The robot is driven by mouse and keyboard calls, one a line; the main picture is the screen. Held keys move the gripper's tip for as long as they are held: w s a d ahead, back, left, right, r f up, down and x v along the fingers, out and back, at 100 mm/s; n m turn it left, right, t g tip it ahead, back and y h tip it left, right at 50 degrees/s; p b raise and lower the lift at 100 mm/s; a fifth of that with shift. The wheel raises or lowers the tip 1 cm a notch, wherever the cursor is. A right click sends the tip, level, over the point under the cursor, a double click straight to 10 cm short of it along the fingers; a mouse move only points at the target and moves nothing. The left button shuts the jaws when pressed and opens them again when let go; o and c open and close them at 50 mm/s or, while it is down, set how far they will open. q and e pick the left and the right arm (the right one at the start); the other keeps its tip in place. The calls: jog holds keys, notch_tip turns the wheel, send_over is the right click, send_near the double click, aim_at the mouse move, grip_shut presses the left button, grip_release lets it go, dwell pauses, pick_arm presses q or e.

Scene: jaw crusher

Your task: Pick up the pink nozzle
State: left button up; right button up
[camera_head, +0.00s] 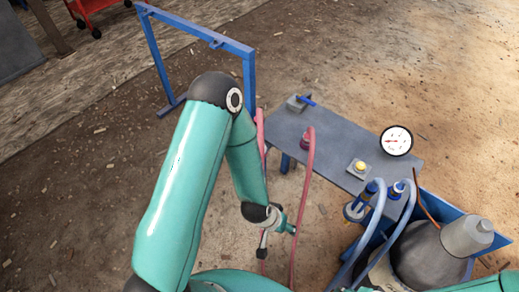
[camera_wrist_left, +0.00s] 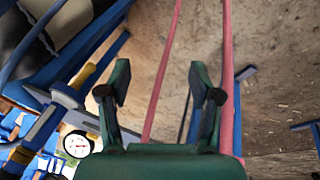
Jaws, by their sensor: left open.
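Two pink hoses show in the head view: one (camera_head: 308,160) rises to an upper end at the grey table, the other (camera_head: 260,125) has its upper end by the table's left edge and runs down partly behind my arm. I cannot tell which part is the pink nozzle. My left gripper (camera_head: 287,226) is beside the lower run of the right-hand hose. In the left wrist view my left gripper (camera_wrist_left: 160,82) is open and empty, with one pink hose (camera_wrist_left: 165,55) running between its fingers in the picture and another (camera_wrist_left: 228,55) passing by the right finger. My right gripper is not in view.
The grey table (camera_head: 345,165) carries a white dial gauge (camera_head: 397,140), a yellow button (camera_head: 360,166) and a blue-handled valve (camera_head: 302,102). Grey-blue hoses (camera_head: 371,230) and machinery stand at lower right. A blue frame (camera_head: 205,32) stands behind my arm. Open dirt floor lies left.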

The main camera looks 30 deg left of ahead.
pick_arm(q)
jog(key=w+a+f+n+t+y+b, duration=0.15)
jog(key=w+f+t+b, duration=0.35)
jog(key=w, duration=0.5)
jog(key=n+y+b, duration=0.8)
jog(key=y+b, duration=0.9)
jog(key=b, duration=0.7)
send_near(261, 146)
jog(key=b+x, duration=0.1)
jog(key=x, duration=0.2)
jog(key=b+x, duration=0.1)
jog(key=x, duration=0.2)
jog(key=shift+w+a+r, duration=0.1)
jog(key=shift+w+r, duration=0.1)
jog(key=shift+r, duration=0.05)
jog(key=shift+w+a+f+b, duration=0.1)
jog(key=shift+w+a+b, duration=0.1)
jog(key=shift+a+b, duration=0.2)
jog(key=b+x, duration=0.1)
jog(key=x, duration=0.2)
jog(key=shift+a+f, duration=0.1)
jog(key=shift+a, duration=0.2)
jog(key=shift+w+a+b, duration=0.2)
jog(key=shift+a+b, duration=0.1)
jog(key=shift+a, duration=0.1)
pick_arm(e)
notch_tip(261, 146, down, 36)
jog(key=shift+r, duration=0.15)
